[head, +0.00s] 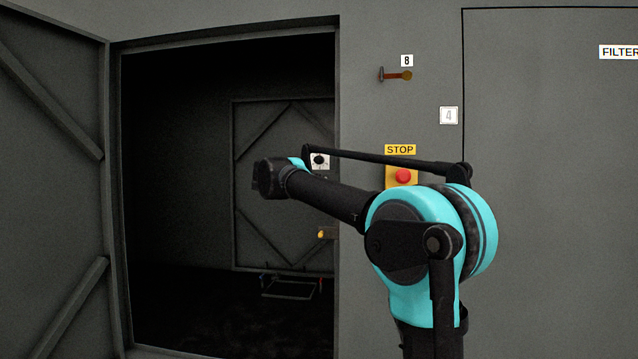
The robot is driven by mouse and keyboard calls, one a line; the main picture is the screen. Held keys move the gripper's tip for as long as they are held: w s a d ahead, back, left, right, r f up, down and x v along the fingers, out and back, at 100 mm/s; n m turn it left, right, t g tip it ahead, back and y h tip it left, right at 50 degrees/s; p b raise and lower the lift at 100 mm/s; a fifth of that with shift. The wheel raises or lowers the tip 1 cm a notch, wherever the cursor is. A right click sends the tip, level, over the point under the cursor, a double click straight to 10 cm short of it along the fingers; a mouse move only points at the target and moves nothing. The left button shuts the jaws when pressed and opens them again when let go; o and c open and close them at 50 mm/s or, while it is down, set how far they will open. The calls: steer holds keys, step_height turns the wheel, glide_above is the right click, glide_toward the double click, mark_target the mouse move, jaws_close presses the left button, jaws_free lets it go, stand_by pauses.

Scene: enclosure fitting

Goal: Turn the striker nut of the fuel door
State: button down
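No label in the head view reads fuel, and I cannot make out a striker nut for certain. A heavy grey door (50,190) stands swung open at the left, with diagonal braces on its inner face. A small orange-yellow fitting (326,233) shows at the right side of the dark doorway, low down; its exact form is too small to tell. My gripper (258,180) is a dark shape at the far end of my arm, in front of the doorway. Its fingers cannot be made out, and I see nothing held.
A braced panel (275,190) stands inside the dark room, with a low frame (290,287) on the floor.

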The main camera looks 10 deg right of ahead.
steer(key=shift+f+n+t+h, duration=0.2)
steer(key=shift+n+t+h, duration=0.3)
steer(key=shift+n, duration=1.2)
steer(key=shift+f+n+t+h, duration=0.25)
steer(key=shift+n+t, duration=0.45)
steer(key=shift+n, duration=1)
steer(key=shift+r, duration=0.1)
steer(key=c, duration=1.6)
jaws_free()
steer(key=shift+o, duration=0.2)
steer(key=v, duration=1.2)
